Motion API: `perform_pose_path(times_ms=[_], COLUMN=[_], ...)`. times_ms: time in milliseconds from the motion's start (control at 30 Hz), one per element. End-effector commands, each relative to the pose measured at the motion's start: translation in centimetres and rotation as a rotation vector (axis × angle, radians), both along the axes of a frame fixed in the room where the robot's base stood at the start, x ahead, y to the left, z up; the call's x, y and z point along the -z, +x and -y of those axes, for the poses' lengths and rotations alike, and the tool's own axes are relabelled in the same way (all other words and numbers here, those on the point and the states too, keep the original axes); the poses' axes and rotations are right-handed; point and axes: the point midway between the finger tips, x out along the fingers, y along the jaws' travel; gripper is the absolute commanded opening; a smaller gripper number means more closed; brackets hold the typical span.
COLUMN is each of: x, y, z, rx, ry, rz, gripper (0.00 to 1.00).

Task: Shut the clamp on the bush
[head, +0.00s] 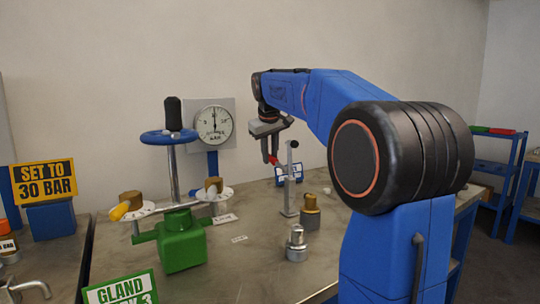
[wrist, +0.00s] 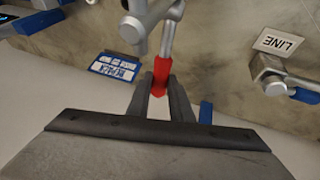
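The clamp (head: 290,180) is a grey metal post on a foot, with a lever that ends in a red grip (wrist: 161,75). My gripper (head: 268,150) is at this lever, high on the left of the post. In the wrist view the red grip sits between my two fingertips (wrist: 161,82), which look closed against its sides. The silver lever runs upward from the grip, beside the grey clamp head (wrist: 137,28). I cannot make out for sure which part is the bush; a brass-topped grey cylinder (head: 309,214) stands in front of the clamp's foot.
A small metal fitting (head: 296,245) is in front. A blue sign (head: 289,173) stands behind the clamp. A LINE label (wrist: 277,41) lies on the bench.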

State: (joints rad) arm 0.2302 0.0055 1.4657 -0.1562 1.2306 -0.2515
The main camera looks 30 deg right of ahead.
Motion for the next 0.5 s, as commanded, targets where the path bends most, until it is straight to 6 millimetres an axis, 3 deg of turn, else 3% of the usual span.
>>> perform_pose_path(times_ms=[267,500], x=[-0.4,-1.5], y=[-0.2,-0.9], z=[0.0,0.0], rx=[0.001,0.002], ry=[0.001,0.005], rz=[0.032,0.161], gripper=[0.0,0.0])
